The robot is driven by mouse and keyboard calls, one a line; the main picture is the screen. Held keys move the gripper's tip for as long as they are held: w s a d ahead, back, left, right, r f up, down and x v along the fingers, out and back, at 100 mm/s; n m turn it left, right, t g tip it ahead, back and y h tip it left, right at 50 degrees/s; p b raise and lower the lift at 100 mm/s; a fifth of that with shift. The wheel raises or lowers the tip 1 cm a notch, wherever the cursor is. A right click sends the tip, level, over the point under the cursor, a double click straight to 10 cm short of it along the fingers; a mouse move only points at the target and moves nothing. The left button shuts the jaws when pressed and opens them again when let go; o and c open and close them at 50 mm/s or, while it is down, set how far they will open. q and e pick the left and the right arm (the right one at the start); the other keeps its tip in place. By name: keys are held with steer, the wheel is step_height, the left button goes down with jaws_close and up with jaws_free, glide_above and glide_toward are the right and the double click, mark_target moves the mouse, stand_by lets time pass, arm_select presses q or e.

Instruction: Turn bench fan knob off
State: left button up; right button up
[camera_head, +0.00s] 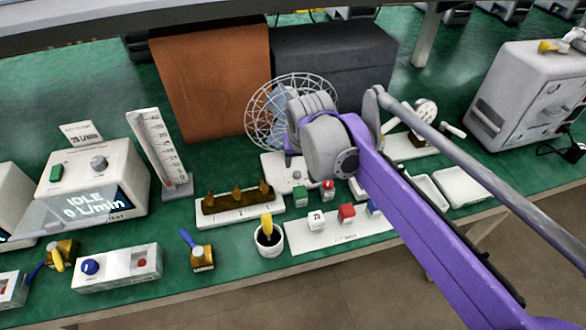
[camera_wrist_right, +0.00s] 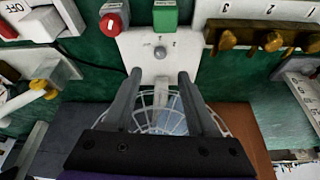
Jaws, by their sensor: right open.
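The bench fan (camera_head: 268,118) has a round wire cage and stands towards the back of the green bench. Its white base (camera_head: 272,163) carries a small grey knob (camera_head: 297,175). In the right wrist view the knob (camera_wrist_right: 160,52) sits on the white base (camera_wrist_right: 135,45), just beyond my fingertips, with the cage (camera_wrist_right: 160,125) below, between and behind the fingers. My right gripper (camera_wrist_right: 159,75) is open and empty, its two grey fingers apart and roughly lined up with the knob. No contact with the knob shows. In the head view my right wrist hides the fingers. My left gripper is not in view.
A dark box (camera_head: 345,55) and brown panel (camera_head: 205,85) stand behind.

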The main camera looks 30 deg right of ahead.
mark_target(297, 173)
steer(key=b+x, duration=0.2)
steer(key=x, duration=0.7)
jaws_close()
